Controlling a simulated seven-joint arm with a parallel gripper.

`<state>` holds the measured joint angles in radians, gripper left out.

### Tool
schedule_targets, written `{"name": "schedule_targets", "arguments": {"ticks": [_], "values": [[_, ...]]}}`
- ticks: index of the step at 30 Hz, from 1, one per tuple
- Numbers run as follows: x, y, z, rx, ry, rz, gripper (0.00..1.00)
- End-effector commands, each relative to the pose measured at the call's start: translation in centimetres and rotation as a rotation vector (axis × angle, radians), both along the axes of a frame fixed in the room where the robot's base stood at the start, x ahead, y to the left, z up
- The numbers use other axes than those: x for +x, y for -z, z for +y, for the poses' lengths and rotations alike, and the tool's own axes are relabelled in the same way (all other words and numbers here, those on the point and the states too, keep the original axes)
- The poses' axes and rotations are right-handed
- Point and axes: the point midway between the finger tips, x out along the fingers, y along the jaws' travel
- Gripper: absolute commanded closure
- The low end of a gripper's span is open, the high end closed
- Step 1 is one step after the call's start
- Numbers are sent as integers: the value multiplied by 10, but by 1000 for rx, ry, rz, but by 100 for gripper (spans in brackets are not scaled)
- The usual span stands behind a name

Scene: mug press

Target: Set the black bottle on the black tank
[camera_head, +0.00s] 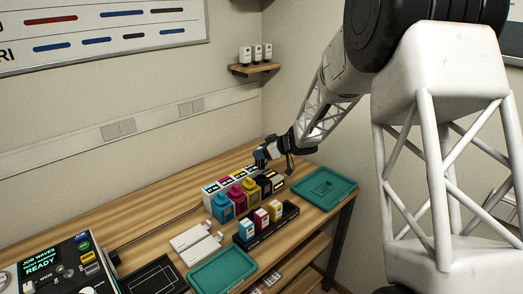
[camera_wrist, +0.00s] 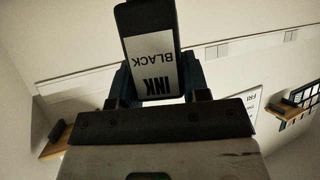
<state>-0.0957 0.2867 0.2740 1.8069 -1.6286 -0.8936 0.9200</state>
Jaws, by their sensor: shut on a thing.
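The black bottle (camera_wrist: 150,18), with a white label reading INK BLACK upside down, is held between the blue fingers of my gripper (camera_wrist: 155,78) in the wrist view. In the head view my gripper (camera_head: 263,156) is above the back right of the row of ink tanks, near its black end. The held bottle is hard to make out there. The black tank (camera_head: 265,184) appears at the right end of the row, beside the yellow one; its top is partly unclear. I cannot tell whether the bottle touches anything.
Teal trays lie to the right (camera_head: 325,188) and front (camera_head: 222,270).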

Motion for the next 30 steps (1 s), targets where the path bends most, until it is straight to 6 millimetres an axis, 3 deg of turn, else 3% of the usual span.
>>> {"name": "schedule_targets", "arguments": {"ticks": [15, 30], "values": [[0, 37, 0, 0, 0, 1, 86], [0, 46, 0, 0, 0, -1, 86]]}}
